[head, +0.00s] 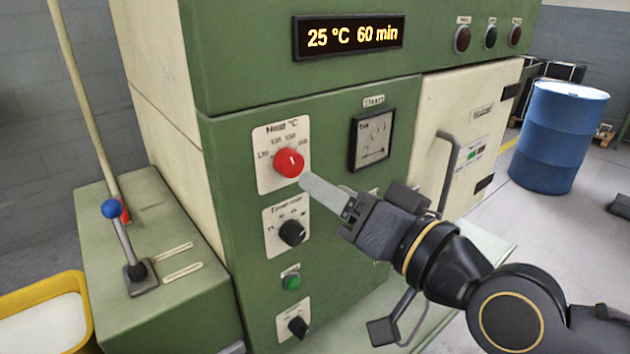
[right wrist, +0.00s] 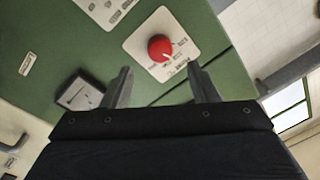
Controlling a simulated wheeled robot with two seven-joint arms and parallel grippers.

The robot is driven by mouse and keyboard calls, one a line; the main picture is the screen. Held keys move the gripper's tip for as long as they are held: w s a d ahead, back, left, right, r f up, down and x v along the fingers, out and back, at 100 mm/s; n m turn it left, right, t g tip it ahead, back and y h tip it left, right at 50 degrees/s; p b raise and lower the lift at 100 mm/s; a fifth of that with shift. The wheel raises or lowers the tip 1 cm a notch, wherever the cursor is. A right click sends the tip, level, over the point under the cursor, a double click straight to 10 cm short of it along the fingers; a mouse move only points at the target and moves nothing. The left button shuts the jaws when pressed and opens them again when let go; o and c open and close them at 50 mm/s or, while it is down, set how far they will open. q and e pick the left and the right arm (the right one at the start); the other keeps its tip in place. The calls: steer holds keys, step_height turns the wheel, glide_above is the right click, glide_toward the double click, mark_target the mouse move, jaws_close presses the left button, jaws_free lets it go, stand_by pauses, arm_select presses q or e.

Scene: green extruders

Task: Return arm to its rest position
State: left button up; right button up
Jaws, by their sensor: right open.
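My right gripper (head: 312,186) reaches in from the right in the head view, its fingertips close to the red heat knob (head: 289,162) on the green machine's panel. In the right wrist view the two fingers of my right gripper (right wrist: 163,83) stand apart with nothing between them. The red knob (right wrist: 160,47) lies ahead of the fingertips there, and a gap shows between it and the fingers. My left gripper is not in view.
The green machine (head: 235,200) carries a black timer knob (head: 292,232), a green button (head: 292,282), a gauge (head: 371,139) and a display (head: 348,36) reading 25 °C 60 min. A blue-tipped lever (head: 120,235) stands left. A door handle (head: 450,165) and blue barrel (head: 558,135) are right.

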steer(key=shift+v, duration=0.9)
steer(key=s+d+f+g+h+p, duration=0.2)
steer(key=s+d+f+g, duration=0.1)
steer(key=d+f, duration=0.2)
steer(key=s+d+f+m+g+h+p, duration=0.1)
steer(key=s+d+f+g+h+p, duration=0.1)
steer(key=f, duration=0.7)
steer(key=s+d+f+m+g+h+p, duration=0.1)
steer(key=s+d+f+g+h+p, duration=0.2)
steer(key=s+d+f, duration=0.3)
steer(key=shift+d+f+g+h, duration=0.3)
steer(key=shift+d+f+h, duration=0.15)
steer(key=shift+d, duration=0.6)
